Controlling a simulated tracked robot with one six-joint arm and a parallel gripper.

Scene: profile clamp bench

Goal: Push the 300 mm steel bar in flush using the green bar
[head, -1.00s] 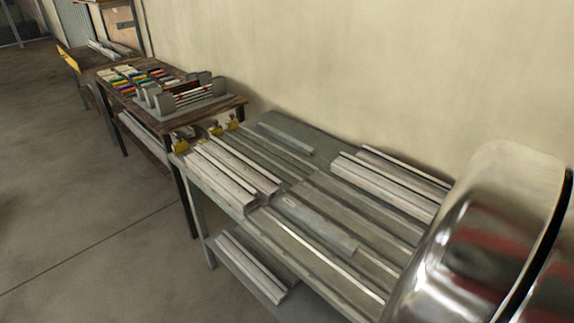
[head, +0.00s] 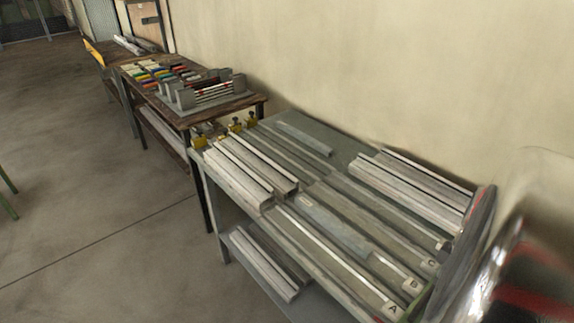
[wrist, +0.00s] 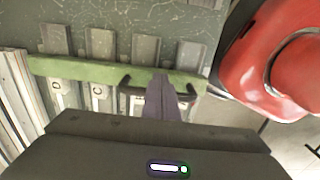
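The green bar (wrist: 75,70) lies crosswise over the labelled ends of the bench channels in the wrist view. It has a dark bow handle (wrist: 127,84). My gripper (wrist: 160,88) is at this handle and appears shut on it. In the head view only a thin green edge (head: 424,302) shows at the bench's right end. A flat grey bar (head: 335,225) with a small pale sticker lies in a channel mid-bench. I cannot tell for sure whether it is the 300 mm steel bar. Whether the green bar touches any bar end is unclear.
Letter plates, among them A (head: 392,309) and C (head: 431,264), mark the channel ends. Profile stacks stand at the bench's left (head: 240,168) and back right (head: 415,185). Yellow-based clamps (head: 236,125) sit at the far end. A side table (head: 258,99) holds a rack. The wall is close behind.

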